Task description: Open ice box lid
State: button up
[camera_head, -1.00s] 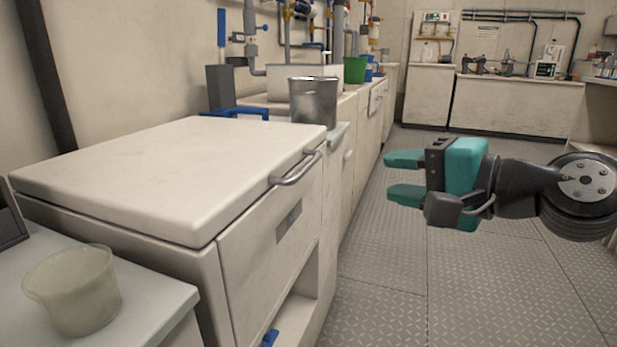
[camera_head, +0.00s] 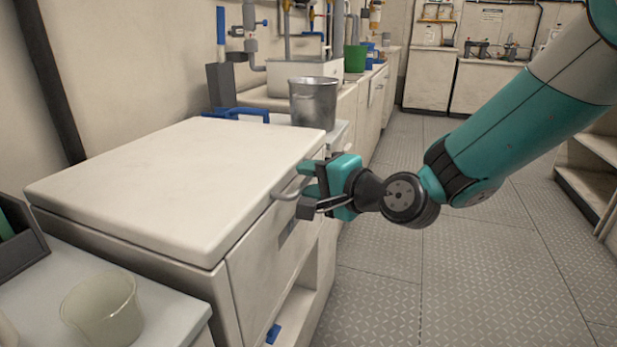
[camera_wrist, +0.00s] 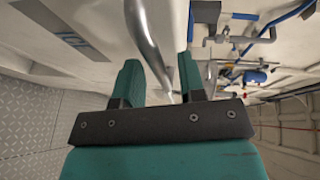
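The ice box lid (camera_head: 170,180) is a thick off-white slab lying flat and shut on the ice box body (camera_head: 262,285). Its curved metal handle (camera_head: 290,189) is on the lid's right edge. My gripper (camera_head: 306,188), teal with dark parts, is at the handle. In the wrist view its two fingers are apart, and the metal handle (camera_wrist: 149,45) runs between them in my gripper (camera_wrist: 159,64). I see no firm contact of the fingers on the bar. The far end of the handle is partly hidden by my gripper in the head view.
A metal bucket (camera_head: 313,103) stands on the counter just behind the lid, with a blue bar (camera_head: 236,113) beside it. A translucent beaker (camera_head: 102,308) and a dark tray (camera_head: 22,250) are at the front left. The chequered floor (camera_head: 375,285) to the right is clear.

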jog(key=shift+w+a, duration=0.35)
jog(key=shift+a, duration=0.05)
grip_shut()
